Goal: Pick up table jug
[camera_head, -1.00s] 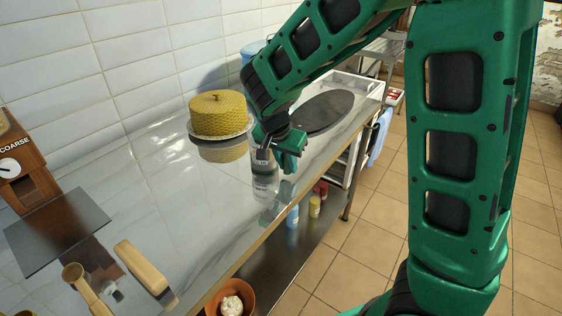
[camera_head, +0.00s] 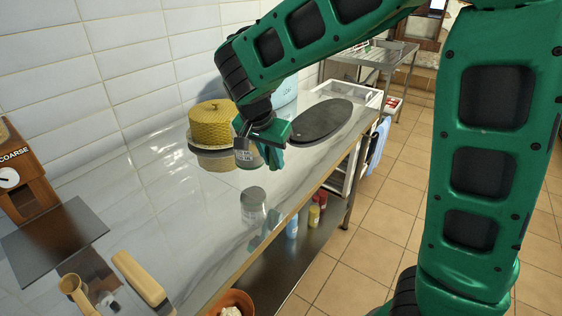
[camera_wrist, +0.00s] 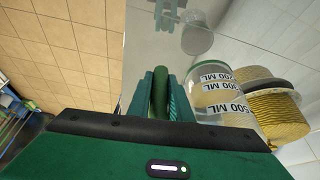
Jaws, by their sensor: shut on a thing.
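The table jug (camera_wrist: 207,88) is a clear measuring jug with "ML" labels and a green handle (camera_wrist: 160,92). In the wrist view the handle is between my two green fingers, with the jug body just to their right. My gripper (camera_wrist: 160,85) is shut on this handle. In the head view my gripper (camera_head: 272,150) holds the jug (camera_head: 244,155) above the shiny counter (camera_head: 190,240). The jug's reflection shows below, apart from it. My wrist and fingers hide part of the jug in the head view.
A yellow woven-sided cake (camera_head: 211,124) on a stand is close behind the jug. A dark oval board (camera_head: 321,119) lies farther along the counter. A dark slab (camera_head: 53,238), a wooden-handled tool (camera_head: 138,278) and a brown grinder (camera_head: 22,185) are at left. The middle of the counter is clear.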

